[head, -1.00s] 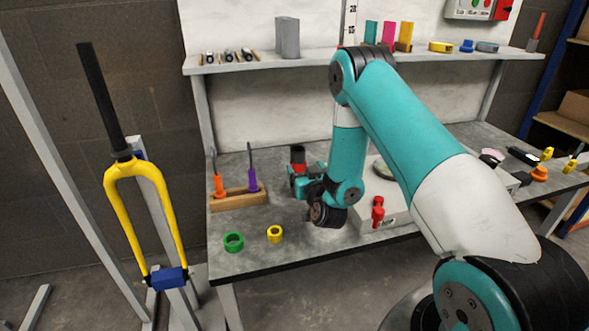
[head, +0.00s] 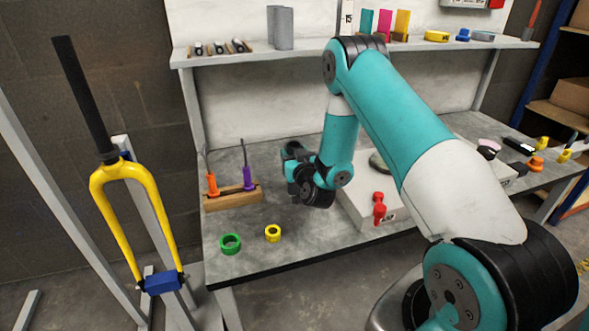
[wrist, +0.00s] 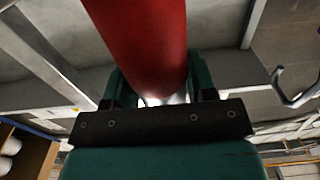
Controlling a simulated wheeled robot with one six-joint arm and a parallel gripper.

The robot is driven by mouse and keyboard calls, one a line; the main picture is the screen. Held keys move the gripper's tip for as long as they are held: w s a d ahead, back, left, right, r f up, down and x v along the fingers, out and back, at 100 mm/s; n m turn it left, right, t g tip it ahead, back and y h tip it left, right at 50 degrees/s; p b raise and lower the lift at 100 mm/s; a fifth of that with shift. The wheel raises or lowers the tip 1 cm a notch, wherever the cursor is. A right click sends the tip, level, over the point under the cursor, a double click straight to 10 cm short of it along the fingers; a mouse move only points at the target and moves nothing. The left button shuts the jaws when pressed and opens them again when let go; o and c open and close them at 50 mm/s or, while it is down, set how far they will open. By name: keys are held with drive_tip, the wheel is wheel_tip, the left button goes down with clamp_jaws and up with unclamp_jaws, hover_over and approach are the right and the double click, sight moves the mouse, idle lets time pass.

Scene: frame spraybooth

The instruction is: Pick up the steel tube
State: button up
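My gripper (head: 294,168) is above the grey bench, left of the white box, small and partly hidden by my wrist in the head view. In the wrist view, a red cylinder (wrist: 145,40) comes down from the top edge between the two green fingers of my gripper (wrist: 160,88), which appear closed around its lower end. The cylinder is hidden in the head view now. I cannot tell whether it is the steel tube. A plain grey upright piece (head: 280,27), possibly a steel tube, stands on the shelf, apart from my gripper.
The bench (head: 290,252) holds a green ring (head: 230,244), a yellow ring (head: 273,233), a wooden tool block (head: 233,198) and a white box (head: 350,207) with a red piece on it. A yellow fork (head: 128,170) stands at left. The shelf (head: 320,49) overhangs the bench.

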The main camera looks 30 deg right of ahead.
clamp_jaws()
drive_tip(key=shift+r, duration=0.1)
